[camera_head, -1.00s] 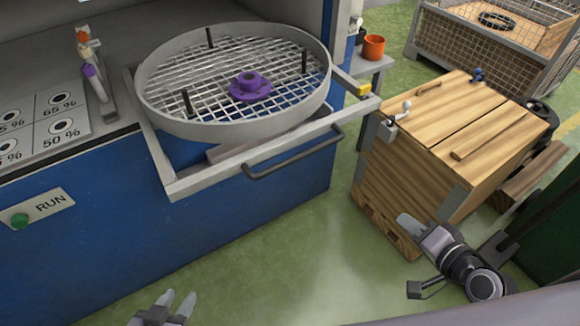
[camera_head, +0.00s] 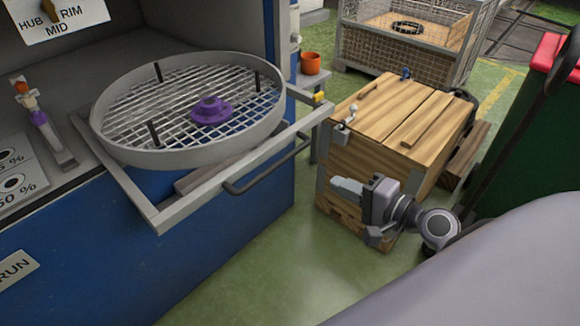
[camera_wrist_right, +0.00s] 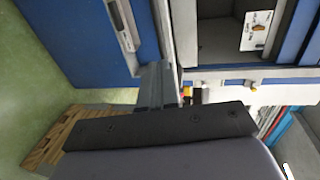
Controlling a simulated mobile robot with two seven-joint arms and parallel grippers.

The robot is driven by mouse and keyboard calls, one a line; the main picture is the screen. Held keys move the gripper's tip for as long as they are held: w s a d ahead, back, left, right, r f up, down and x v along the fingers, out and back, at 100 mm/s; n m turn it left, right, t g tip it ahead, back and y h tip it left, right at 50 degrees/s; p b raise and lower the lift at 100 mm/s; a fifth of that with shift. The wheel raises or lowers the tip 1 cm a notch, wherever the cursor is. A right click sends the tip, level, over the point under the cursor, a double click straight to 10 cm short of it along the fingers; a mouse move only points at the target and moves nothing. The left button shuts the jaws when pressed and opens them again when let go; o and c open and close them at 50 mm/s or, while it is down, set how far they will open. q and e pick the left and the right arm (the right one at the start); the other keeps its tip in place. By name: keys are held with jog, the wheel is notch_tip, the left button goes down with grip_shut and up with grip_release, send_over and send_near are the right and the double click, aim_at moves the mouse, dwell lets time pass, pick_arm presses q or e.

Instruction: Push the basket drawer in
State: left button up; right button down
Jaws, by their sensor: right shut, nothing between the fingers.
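The basket drawer (camera_head: 220,178) is pulled out of the blue cabinet (camera_head: 245,225). It is a grey frame with a dark bar handle (camera_head: 265,172) on its front. A round mesh basket (camera_head: 190,155) sits in it, with a purple flanged part (camera_head: 210,110) on the mesh. My right gripper (camera_head: 338,187) is shut and empty, to the right of the handle and apart from it, in front of the wooden crate in the head view. Its fingers also show in the right wrist view (camera_wrist_right: 154,85). My left gripper is out of view.
The wooden crate (camera_head: 375,160) stands right of the drawer, with a small table and orange pot (camera_head: 311,63) behind. A wire-sided container (camera_head: 405,45) is at the back and a green bin (camera_head: 530,130) at the right. Green floor before the cabinet is clear.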

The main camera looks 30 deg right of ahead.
aim_at(286, 161)
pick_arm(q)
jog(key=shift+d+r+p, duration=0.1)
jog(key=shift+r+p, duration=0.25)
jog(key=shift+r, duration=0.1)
pick_arm(e)
jog(key=x, duration=1.3)
jog(key=shift+w, duration=0.15)
